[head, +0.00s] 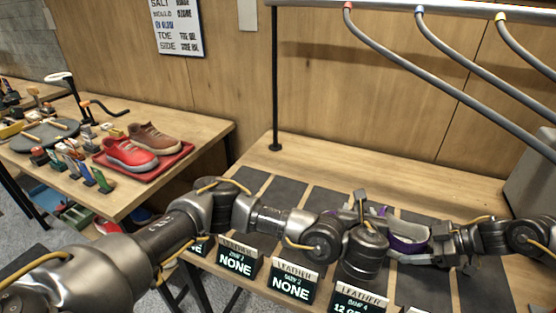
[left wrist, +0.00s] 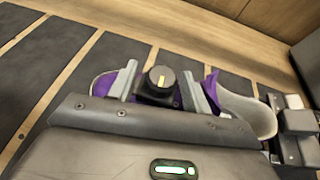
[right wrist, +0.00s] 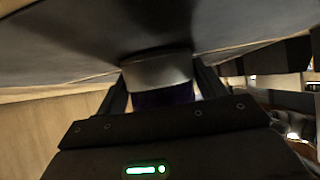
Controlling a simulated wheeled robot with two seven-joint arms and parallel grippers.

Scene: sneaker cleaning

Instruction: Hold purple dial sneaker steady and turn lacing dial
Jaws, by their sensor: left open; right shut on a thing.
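The purple and grey sneaker (head: 410,228) lies on a dark mat on the bench, partly hidden by my arms. In the left wrist view its purple upper (left wrist: 104,88) and pale grey end (left wrist: 245,112) show on either side of my gripper. The black lacing dial (left wrist: 160,88) with a yellow mark sits between the fingers of my open left gripper (left wrist: 158,76); I cannot tell if they touch it. My right gripper (head: 437,243) is shut on the sneaker's grey end, which shows between its fingers in the right wrist view (right wrist: 157,72).
Small sign stands (head: 293,282) line the bench's front edge. Grey rails (head: 440,90) slope above the bench at the right. A side table (head: 210,131) at the left carries a red tray (head: 172,163) with a red shoe and a brown shoe.

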